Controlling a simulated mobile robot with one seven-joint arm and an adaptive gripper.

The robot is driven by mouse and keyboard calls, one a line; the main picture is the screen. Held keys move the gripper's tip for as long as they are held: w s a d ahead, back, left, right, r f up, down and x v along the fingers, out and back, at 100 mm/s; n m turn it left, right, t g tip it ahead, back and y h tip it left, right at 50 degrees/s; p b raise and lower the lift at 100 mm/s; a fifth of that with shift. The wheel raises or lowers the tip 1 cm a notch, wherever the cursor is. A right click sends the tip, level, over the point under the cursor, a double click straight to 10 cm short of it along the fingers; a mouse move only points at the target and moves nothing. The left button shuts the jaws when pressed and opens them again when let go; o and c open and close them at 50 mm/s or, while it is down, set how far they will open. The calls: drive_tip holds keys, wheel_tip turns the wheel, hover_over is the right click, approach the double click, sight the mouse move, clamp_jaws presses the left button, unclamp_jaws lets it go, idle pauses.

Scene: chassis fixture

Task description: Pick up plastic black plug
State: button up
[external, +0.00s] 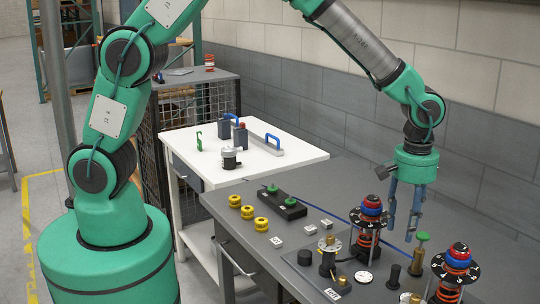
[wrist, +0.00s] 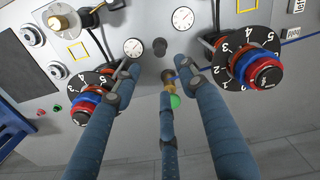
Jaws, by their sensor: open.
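A short black cylinder, which looks like the black plug (external: 392,277), stands upright on the grey bench panel. It also shows in the wrist view (wrist: 160,46), at the upper middle between two white gauges. My gripper (external: 402,236) points down above the panel, behind and to the right of the cylinder. In the wrist view my gripper (wrist: 158,80) has its blue fingers spread, with nothing held between them. The cylinder lies beyond the fingertips, apart from them. A brass fitting with a green knob (external: 421,239) is close to the fingers and partly hidden by them in the wrist view.
Two numbered dials with red and blue knobs (external: 371,206) (external: 458,257) stand on either side of the cylinder. A white table (external: 290,158) stands beyond the bench.

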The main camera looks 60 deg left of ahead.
sight(396, 266)
drive_tip(key=shift+f+b, duration=0.35)
drive_tip(key=shift+f, duration=3.85)
drive_tip(key=shift+f, duration=0.1)
drive_tip(key=shift+s+a+f, duration=0.1)
drive_tip(key=shift+f, duration=2.4)
clamp_jaws()
